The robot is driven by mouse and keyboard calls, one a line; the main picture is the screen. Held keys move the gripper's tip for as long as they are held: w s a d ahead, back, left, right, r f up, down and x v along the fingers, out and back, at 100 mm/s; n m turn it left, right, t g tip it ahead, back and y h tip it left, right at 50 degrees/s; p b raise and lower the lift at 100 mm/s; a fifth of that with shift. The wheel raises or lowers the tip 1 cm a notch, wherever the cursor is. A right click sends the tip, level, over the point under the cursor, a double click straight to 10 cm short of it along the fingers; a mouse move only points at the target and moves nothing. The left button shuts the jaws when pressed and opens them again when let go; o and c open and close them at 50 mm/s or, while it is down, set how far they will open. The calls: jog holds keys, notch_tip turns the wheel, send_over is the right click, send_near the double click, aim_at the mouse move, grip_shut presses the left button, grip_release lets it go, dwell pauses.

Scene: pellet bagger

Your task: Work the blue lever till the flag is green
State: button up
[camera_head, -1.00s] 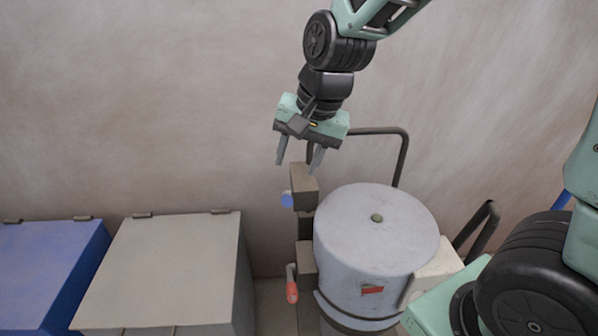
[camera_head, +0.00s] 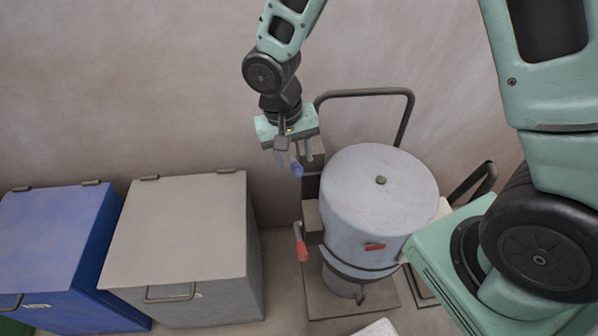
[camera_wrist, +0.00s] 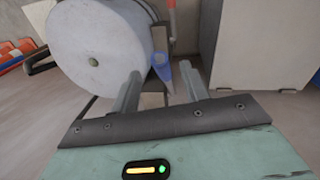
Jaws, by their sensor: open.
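The blue lever (camera_head: 297,171) sticks out from the brown post left of the grey drum (camera_head: 375,200). My gripper (camera_head: 294,158) is open above and around it, fingers pointing down. In the wrist view the blue lever (camera_wrist: 162,68) shows between the two fingers (camera_wrist: 158,80), nearer the right one; I cannot tell whether they touch. A small red flag (camera_head: 375,246) is on the drum's front. A red-handled lever (camera_head: 302,250) hangs lower on the post. No green shows on the flag.
A grey lidded bin (camera_head: 185,225) and a blue lidded bin (camera_head: 50,240) stand to the left. A dark tube rail (camera_head: 365,93) rises behind the drum. Some floor is free between the grey bin and the machine.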

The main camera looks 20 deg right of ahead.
aim_at(297, 166)
jog(key=f, duration=0.4)
jog(key=d+f, duration=0.1)
jog(key=f, duration=0.2)
jog(key=shift+s, duration=0.15)
jog(key=shift+r, duration=0.1)
grip_shut()
jog(key=shift+p, duration=0.35)
